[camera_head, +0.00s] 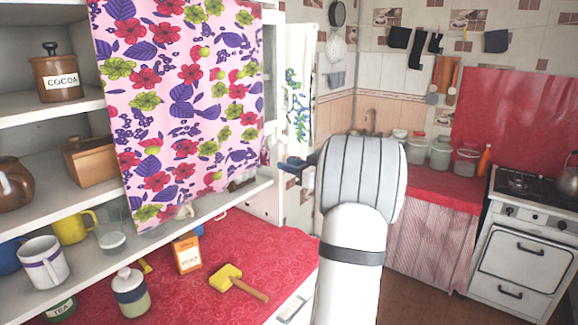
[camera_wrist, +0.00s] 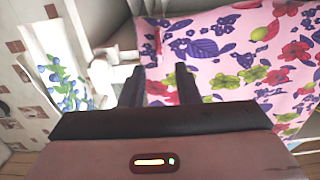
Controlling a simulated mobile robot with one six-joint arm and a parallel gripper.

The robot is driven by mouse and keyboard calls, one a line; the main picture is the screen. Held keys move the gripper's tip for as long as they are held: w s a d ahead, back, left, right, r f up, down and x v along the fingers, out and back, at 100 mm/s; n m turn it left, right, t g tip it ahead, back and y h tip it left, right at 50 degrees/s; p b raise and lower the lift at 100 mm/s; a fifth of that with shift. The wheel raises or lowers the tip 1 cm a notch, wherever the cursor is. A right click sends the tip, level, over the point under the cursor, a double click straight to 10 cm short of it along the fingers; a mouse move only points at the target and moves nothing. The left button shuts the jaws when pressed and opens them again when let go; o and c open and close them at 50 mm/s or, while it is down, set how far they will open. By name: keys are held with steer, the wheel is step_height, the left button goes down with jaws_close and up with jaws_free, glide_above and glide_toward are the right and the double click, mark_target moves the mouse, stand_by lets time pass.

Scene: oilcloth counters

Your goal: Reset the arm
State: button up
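My arm rises in the middle of the head view, and my gripper (camera_head: 291,166) points left beside the right end of the shelf and the floral curtain (camera_head: 180,95). In the wrist view my gripper (camera_wrist: 160,78) shows two dark fingers standing apart with nothing held between them. The floral curtain (camera_wrist: 235,50) fills the right of that view, close beyond the fingers. I cannot tell whether the fingers touch it.
White shelves (camera_head: 60,115) at left hold a cocoa jar (camera_head: 57,78), mugs and a teapot. A stove (camera_head: 525,245) stands at right.

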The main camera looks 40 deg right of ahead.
steer(key=w+a+r+m+g+h+b, duration=0.1)
steer(key=a+m+h, duration=0.1)
steer(key=a+h, duration=0.3)
steer(key=w+a+r+m+g+h, duration=0.1)
steer(key=a+r+m+h, duration=0.15)
steer(key=a, duration=0.45)
steer(key=s+a+f+n+g+y, duration=0.1)
steer(key=s+a+f+g, duration=0.5)
steer(key=s+a, duration=0.7)
steer(key=s+a+f+n+g+y+b, duration=0.1)
steer(key=s+a+f+g+y, duration=0.1)
steer(key=s+a+f+g, duration=0.4)
steer(key=s+a+f, duration=0.5)
steer(key=s+a, duration=0.1)
steer(key=s, duration=0.4)
steer(key=shift+a+f+b, duration=0.2)
steer(key=shift+a+b, duration=0.1)
steer(key=shift+a, duration=0.1)
